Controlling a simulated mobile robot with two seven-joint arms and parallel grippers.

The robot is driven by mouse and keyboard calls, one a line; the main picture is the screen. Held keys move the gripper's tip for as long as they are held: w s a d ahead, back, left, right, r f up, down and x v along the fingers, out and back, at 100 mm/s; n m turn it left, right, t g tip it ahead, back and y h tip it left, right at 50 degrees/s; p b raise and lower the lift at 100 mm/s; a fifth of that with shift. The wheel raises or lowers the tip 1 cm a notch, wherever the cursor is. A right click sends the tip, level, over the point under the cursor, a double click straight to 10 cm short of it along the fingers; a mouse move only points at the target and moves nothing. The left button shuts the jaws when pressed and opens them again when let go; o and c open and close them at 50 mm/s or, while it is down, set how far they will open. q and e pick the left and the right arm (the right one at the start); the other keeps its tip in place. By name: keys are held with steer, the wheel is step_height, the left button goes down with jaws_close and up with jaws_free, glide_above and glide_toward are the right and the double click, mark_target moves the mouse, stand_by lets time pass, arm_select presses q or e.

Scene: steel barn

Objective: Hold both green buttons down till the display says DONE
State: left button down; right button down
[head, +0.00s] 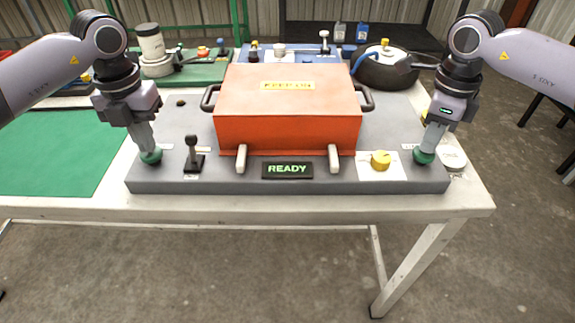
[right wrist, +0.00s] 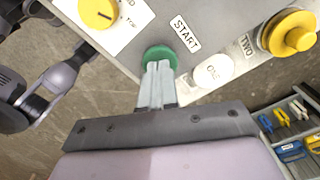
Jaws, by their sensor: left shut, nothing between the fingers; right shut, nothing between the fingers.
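The display (head: 287,170) on the front of the grey console reads READY in green letters. The left green button (head: 151,158) is at the console's front left, with my left gripper (head: 147,148) pointing down right over it, fingers shut and empty. The right green button (head: 424,158) is at the front right, under the shut, empty fingertips of my right gripper (head: 428,148). In the right wrist view the green button (right wrist: 172,52) shows just past the fingertips, near a START label. Both fingertips look at or very near the button tops; I cannot tell whether either button is pressed down.
An orange box (head: 287,112) with side handles fills the console's middle. A black lever (head: 194,155) stands right of the left button, and a yellow knob (head: 380,160) left of the right one.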

arm_select(q)
steer(key=shift+f, duration=0.15)
arm_select(e)
steer(key=shift+f, duration=0.1)
arm_select(q)
steer(key=shift+f, duration=0.55)
arm_select(e)
steer(key=shift+f, duration=0.6)
stand_by(1.0)
